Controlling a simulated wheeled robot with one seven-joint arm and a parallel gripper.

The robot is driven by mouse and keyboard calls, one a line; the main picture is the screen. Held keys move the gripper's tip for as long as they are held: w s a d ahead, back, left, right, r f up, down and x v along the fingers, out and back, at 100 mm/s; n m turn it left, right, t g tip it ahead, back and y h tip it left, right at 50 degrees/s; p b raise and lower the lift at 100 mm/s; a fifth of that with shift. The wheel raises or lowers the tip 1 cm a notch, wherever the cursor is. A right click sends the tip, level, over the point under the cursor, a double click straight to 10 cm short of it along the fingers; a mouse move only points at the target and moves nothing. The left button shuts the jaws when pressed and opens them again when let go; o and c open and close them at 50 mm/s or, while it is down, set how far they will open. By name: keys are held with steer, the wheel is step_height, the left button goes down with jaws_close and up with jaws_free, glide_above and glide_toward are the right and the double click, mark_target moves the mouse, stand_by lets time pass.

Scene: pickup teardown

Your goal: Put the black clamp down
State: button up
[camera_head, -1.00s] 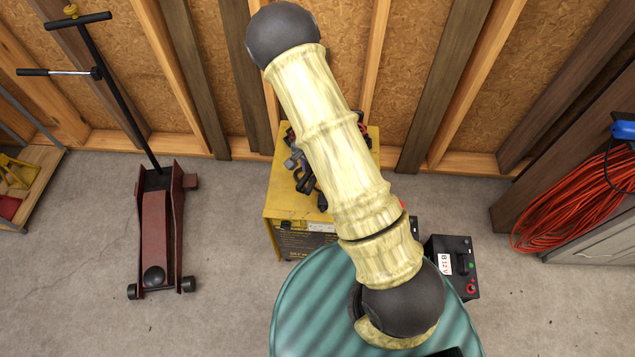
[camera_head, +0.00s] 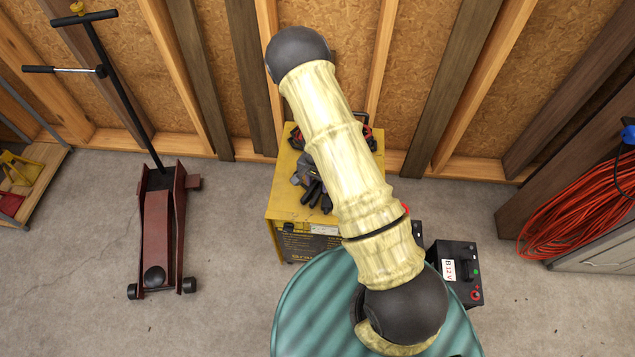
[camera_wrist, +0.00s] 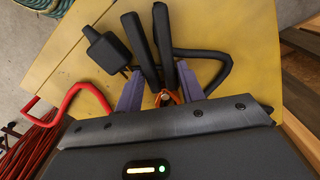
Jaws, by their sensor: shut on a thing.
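The black clamp (camera_wrist: 138,45) is between the two purple-grey fingers of my gripper (camera_wrist: 160,88) in the wrist view. Its two black handles point away from my gripper, and a bit of orange shows between the fingertips. My gripper is shut on it, over the yellow top of the charger cabinet (camera_wrist: 231,33). I cannot tell whether the clamp touches that top. In the head view the cabinet (camera_head: 290,212) stands against the wall. Black and grey parts (camera_head: 313,185) show over its top beside my arm, which hides the rest.
A red floor jack (camera_head: 155,235) stands left; the floor between is bare.

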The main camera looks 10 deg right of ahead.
steer(key=shift+f, duration=0.1)
steer(key=shift+f, duration=0.15)
steer(key=o, duration=1.1)
step_height(320, 180, up, 13)
steer(key=p, duration=0.2)
steer(key=shift+f, duration=0.2)
